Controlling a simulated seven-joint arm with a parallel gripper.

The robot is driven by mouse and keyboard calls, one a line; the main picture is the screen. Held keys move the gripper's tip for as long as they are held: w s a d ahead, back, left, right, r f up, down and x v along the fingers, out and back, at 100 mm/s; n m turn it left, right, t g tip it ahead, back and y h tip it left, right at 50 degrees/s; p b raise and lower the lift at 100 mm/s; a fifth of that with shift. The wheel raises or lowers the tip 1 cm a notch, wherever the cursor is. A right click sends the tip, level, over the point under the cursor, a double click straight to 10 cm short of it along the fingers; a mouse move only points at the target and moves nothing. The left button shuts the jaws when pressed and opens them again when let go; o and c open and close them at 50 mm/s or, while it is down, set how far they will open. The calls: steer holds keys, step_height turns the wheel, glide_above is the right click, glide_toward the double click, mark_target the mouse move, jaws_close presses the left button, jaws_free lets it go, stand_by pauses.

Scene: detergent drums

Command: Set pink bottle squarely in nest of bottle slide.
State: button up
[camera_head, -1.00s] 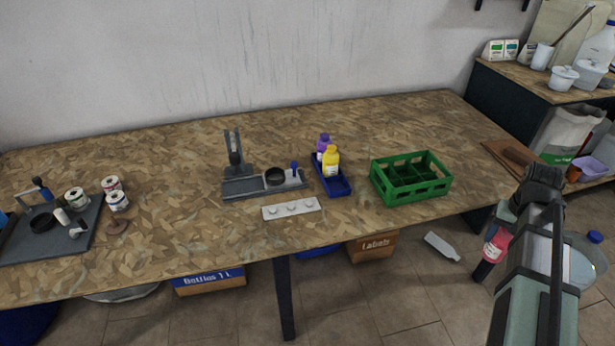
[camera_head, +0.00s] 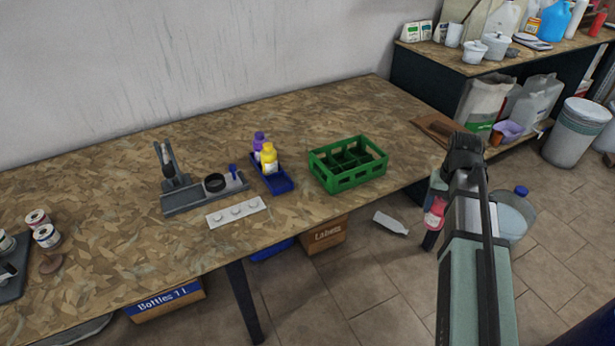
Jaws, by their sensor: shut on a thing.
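The pink bottle (camera_head: 434,213) hangs upright beyond the table's right front edge, over the floor. My gripper (camera_head: 437,190) is shut on its upper part; the fingers are partly hidden behind my arm. The bottle slide appears to be the grey fixture (camera_head: 190,201) on the table, left of the centre. A black ring (camera_head: 215,183), which looks like its nest, sits on it and looks empty. A blue knob (camera_head: 233,172) is at its right end and an upright grey clamp stands at its back left. The bottle is well to the right of the slide.
A green crate (camera_head: 318,176) stands between the bottle and a blue tray (camera_head: 283,187) with yellow (camera_head: 269,158) and purple (camera_head: 259,142) bottles. A white strip with knobs (camera_head: 222,218) lies before the slide.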

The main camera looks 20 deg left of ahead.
steer(key=shift+a, duration=0.1)
steer(key=s+a+r+n, duration=0.1)
steer(key=s+a+n, duration=0.15)
steer(key=a, duration=1.75)
steer(key=s+a+r+n, duration=0.15)
steer(key=a+n, duration=0.25)
steer(key=a, duration=1.6)
steer(key=s+a+r+n, duration=0.1)
steer(key=s+a+n, duration=0.2)
steer(key=a, duration=1.7)
steer(key=w+a+r+m, duration=0.1)
steer(key=w+a+m, duration=0.2)
steer(key=w+a, duration=0.3)
steer(key=a, duration=0.3)
steer(key=shift+a+r, duration=0.2)
steer(key=shift+a, duration=0.2)
steer(key=shift+f+m, duration=0.1)
steer(key=shift+m, duration=0.15)
steer(key=shift+f, duration=1.55)
steer(key=shift+f, duration=1.1)
